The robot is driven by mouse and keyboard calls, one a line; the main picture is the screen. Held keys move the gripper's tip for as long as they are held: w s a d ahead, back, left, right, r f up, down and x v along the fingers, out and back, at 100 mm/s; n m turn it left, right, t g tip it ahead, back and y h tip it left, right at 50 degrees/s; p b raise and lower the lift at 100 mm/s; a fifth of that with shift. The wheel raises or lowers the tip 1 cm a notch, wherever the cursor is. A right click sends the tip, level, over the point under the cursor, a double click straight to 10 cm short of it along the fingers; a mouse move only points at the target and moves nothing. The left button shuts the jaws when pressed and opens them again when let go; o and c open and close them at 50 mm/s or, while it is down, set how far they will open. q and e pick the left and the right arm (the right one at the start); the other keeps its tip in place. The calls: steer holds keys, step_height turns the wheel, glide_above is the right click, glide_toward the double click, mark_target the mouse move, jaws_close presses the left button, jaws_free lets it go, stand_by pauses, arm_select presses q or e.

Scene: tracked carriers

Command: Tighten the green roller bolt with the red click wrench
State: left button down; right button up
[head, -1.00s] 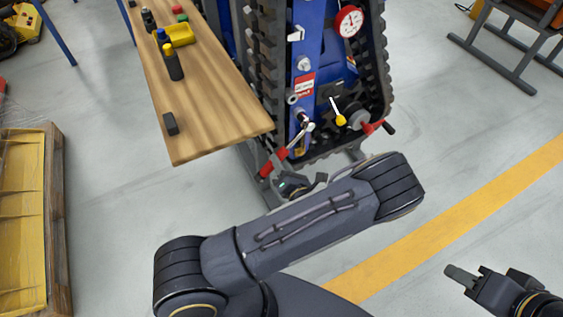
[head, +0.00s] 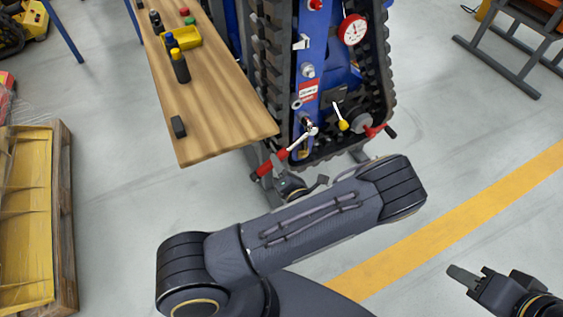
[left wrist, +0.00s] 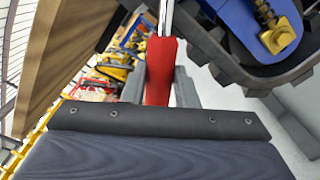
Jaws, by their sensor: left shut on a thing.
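The red click wrench (head: 270,163) slants from lower left up to the right, its bright shaft ending at the lower front of the blue tracked carrier. Its head (head: 313,130) is at the carrier's lower bolts; I cannot tell whether it is seated. No green bolt can be made out; the wrench head may hide it. The red handle also shows upright in the left wrist view (left wrist: 160,72). My right gripper (head: 462,275) is apart at lower right, its finger opening unclear.
The blue carrier frame (head: 310,70) with black tracks carries a red dial gauge (head: 353,29), a yellow-tipped lever (head: 343,124) and a red-handled crank (head: 374,130). A wooden bench (head: 215,100) stands close on the left. A yellow pallet box (head: 25,220) is at far left.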

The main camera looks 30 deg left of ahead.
stand_by(0.4)
arm_select(q)
steer(key=w+d+f+n+b, duration=0.6)
steer(key=w+n+b, duration=0.3)
steer(key=n+b, duration=0.2)
steer(key=shift+d+b, duration=0.5)
steer(key=shift+b, duration=0.35)
stand_by(2.0)
steer(key=shift+s+a, duration=0.1)
steer(key=shift+s, duration=0.05)
steer(key=shift+s+a+r+p, duration=0.1)
steer(key=shift+p, duration=0.25)
steer(key=shift+s+a+m, duration=0.25)
steer(key=shift+s+m, duration=0.1)
steer(key=shift+m, duration=0.15)
